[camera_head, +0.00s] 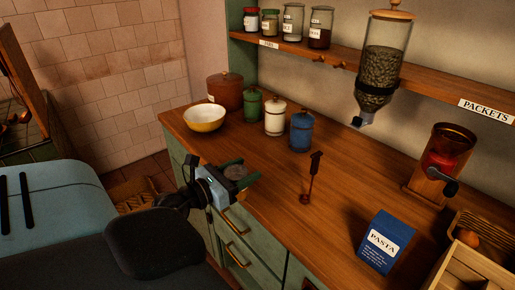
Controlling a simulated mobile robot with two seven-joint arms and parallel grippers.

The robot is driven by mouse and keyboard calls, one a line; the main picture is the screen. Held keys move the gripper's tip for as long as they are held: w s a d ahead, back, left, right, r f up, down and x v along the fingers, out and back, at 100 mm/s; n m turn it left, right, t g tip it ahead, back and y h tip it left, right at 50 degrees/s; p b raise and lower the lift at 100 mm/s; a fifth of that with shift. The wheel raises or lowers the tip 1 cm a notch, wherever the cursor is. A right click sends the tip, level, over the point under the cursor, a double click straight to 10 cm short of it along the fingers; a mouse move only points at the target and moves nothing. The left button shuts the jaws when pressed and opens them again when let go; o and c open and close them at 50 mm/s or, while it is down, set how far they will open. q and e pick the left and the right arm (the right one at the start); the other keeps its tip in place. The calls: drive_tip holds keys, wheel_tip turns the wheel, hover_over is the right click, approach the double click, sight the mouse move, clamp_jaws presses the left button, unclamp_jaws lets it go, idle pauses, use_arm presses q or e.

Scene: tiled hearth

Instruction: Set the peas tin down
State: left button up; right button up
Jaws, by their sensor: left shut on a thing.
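The gripper and tin show over the front edge of the wooden counter (268,200). The tin's label and underside are hidden by the gripper, and I cannot tell whether it touches the counter. My right gripper is not in view.
A dark utensil (311,180) and a pasta box (385,243) are to the right. Bare counter lies between.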

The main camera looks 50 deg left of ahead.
use_arm(q)
drive_tip(key=shift+s+a+r, duration=0.1)
drive_tip(key=shift+s, duration=0.1)
drive_tip(key=s+d+m+g+h, duration=0.2)
drive_tip(key=d+m+h, duration=0.3)
drive_tip(key=d, duration=1.5)
drive_tip(key=shift+d+f+h, duration=0.3)
drive_tip(key=shift+d+h, duration=0.1)
drive_tip(key=shift+h, duration=0.7)
drive_tip(key=shift+d, duration=0.1)
